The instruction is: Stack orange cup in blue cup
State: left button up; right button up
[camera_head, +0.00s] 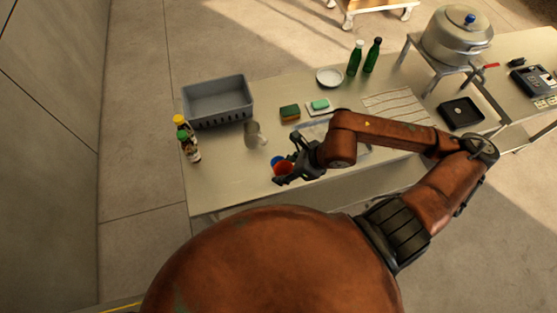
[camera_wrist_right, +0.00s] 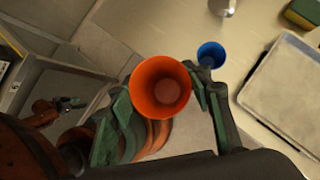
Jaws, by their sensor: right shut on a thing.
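The orange cup (camera_wrist_right: 160,86) is between the fingers of my right gripper (camera_wrist_right: 162,108) in the right wrist view, its open mouth facing the camera. In the head view the cup (camera_head: 284,168) shows as a red-orange patch at the right gripper (camera_head: 286,172), partly hidden by the fingers. My right gripper is shut on it. The blue cup (camera_wrist_right: 210,54) stands on the table with its mouth up, apart from the orange cup in the right wrist view. In the head view only part of the blue cup (camera_head: 277,160) shows, just behind the orange cup. My left gripper is not in view.
A metal cup (camera_head: 254,134), a sponge (camera_head: 290,113), bottles (camera_head: 187,140) and a grey bin (camera_head: 217,101) stand farther back. The front left tabletop is clear.

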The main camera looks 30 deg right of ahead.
jog(key=shift+w+f+b, duration=0.2)
jog(key=shift+f+b, duration=0.1)
jog(key=shift+b, duration=0.2)
pick_arm(q)
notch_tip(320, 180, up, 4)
jog(key=p, duration=0.5)
jog(key=shift+p, duration=0.35)
pick_arm(e)
jog(key=w+d+f, duration=0.4)
jog(key=w+f, duration=0.6)
jog(key=f, duration=0.1)
jog(key=shift+w+d+f, duration=0.25)
jog(key=shift+w+d, duration=0.1)
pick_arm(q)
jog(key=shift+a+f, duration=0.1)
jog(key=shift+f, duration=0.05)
pick_arm(e)
jog(key=shift+f, duration=0.1)
pick_arm(q)
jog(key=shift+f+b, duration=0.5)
jog(key=shift+b, duration=0.1)
pick_arm(e)
jog(key=shift+f, duration=0.55)
jog(key=o, duration=1)
jog(key=shift+c, duration=0.2)
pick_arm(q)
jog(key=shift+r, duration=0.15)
pick_arm(e)
jog(key=shift+r, duration=0.2)
